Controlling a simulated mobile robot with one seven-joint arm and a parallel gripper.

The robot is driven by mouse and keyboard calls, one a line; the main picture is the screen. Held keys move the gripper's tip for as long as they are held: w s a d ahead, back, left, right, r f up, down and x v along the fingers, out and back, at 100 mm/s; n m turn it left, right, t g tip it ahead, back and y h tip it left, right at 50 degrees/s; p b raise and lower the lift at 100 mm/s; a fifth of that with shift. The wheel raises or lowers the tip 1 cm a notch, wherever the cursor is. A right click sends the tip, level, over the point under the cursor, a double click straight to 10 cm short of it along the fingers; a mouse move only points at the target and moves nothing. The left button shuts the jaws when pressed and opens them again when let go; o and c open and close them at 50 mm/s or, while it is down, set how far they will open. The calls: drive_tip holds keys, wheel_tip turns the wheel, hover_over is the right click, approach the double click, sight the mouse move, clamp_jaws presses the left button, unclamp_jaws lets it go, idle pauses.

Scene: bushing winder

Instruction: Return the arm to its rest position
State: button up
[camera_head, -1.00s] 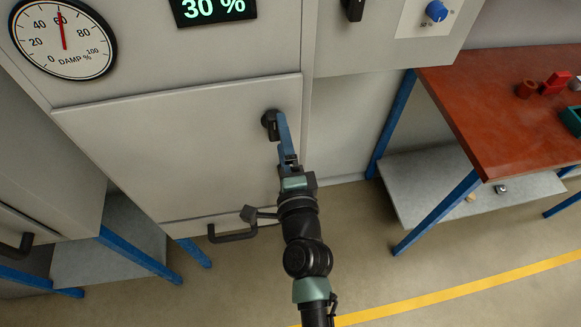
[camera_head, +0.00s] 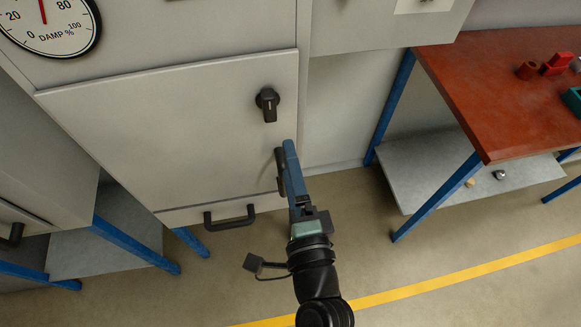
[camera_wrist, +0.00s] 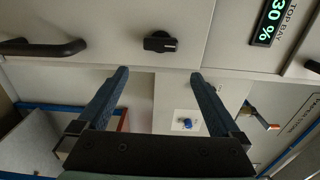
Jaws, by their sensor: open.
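My gripper (camera_head: 284,166) is open and empty in the head view, in front of the lower right part of a grey cabinet door. A black rotary knob (camera_head: 268,104) on that door stands just above the fingertips, apart from them. In the wrist view, my gripper's two blue fingers (camera_wrist: 158,82) are spread with nothing between them. The black knob (camera_wrist: 160,42) shows beyond the fingertips in that view. My arm runs down from the gripper to the bottom edge of the head view.
A black handle (camera_head: 230,215) is below the door, left of my arm. A red-topped workbench (camera_head: 500,100) with blue legs and a grey lower shelf (camera_head: 415,175) stands at right. A round dial (camera_head: 50,22) is at upper left. Floor with a yellow line (camera_head: 430,290) is open at lower right.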

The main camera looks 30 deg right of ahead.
drive_tip(key=shift+w, duration=0.1)
drive_tip(key=w+a+r+n+t+y, duration=0.2)
drive_tip(key=w+a+r+n, duration=0.15)
drive_tip(key=r, duration=0.55)
drive_tip(key=w+a+r+n+t+y, duration=0.1)
drive_tip(key=w+a+r+n+t, duration=0.1)
drive_tip(key=r+n, duration=0.5)
drive_tip(key=w+a+r+n+t+y, duration=0.2)
drive_tip(key=w+a+r+n, duration=0.1)
drive_tip(key=r, duration=0.8)
drive_tip(key=s+a+r+n+t, duration=0.2)
drive_tip(key=s+r+n, duration=0.2)
drive_tip(key=r, duration=0.7)
drive_tip(key=s+a+r+n+t, duration=0.2)
drive_tip(key=s+a+r+n, duration=0.1)
drive_tip(key=r, duration=0.8)
drive_tip(key=shift+s+a+r+n, duration=0.2)
drive_tip(key=shift+s+n, duration=0.25)
drive_tip(key=shift+s, duration=0.2)
drive_tip(key=shift+f, duration=0.1)
